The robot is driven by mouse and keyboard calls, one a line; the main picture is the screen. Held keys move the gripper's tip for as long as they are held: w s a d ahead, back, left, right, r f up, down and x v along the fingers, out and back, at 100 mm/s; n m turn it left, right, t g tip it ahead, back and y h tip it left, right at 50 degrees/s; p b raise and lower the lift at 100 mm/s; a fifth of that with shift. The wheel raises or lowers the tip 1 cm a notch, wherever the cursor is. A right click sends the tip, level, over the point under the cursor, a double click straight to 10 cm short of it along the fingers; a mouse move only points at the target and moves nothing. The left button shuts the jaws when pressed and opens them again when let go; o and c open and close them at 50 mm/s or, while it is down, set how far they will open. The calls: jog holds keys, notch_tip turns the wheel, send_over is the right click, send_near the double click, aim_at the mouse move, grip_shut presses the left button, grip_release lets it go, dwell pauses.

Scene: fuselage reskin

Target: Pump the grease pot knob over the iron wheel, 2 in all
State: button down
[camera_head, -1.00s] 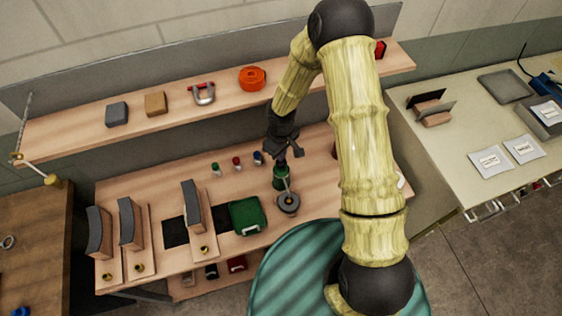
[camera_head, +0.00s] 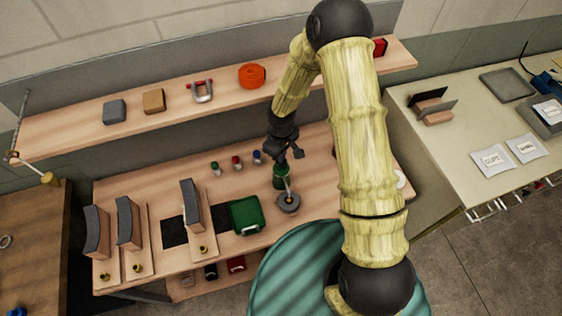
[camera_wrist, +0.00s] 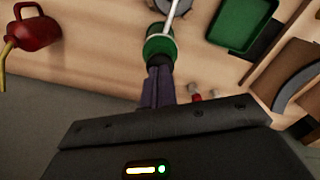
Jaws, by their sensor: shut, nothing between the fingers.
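The green grease pot (camera_head: 280,179) stands upright on the workbench; it also shows at the top of the wrist view (camera_wrist: 160,46). Its pale spout (camera_wrist: 178,14) reaches over the grey iron wheel (camera_head: 289,206), which lies on the bench just in front of the pot; part of the wheel shows at the wrist view's top edge (camera_wrist: 196,8). My gripper (camera_wrist: 159,72) is shut with its fingertips at the pot's dark top. The fingers hide most of the knob, so I cannot tell whether they touch it or how far down it is.
A green tray (camera_head: 247,216) lies left of the wheel. Small bottles (camera_head: 236,163) stand behind it. A red oil can (camera_wrist: 36,32) shows in the wrist view. A shelf (camera_head: 180,112) with an orange roll (camera_head: 252,76) runs behind my arm. Upright panels (camera_head: 130,222) stand at the left.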

jog(key=shift+f+b, duration=0.35)
jog(key=shift+f, duration=0.15)
jog(key=shift+r, duration=0.15)
jog(key=shift+r+p, duration=1)
jog(key=shift+r, duration=0.1)
jog(key=shift+r+p, duration=1.85)
jog(key=shift+r, duration=0.7)
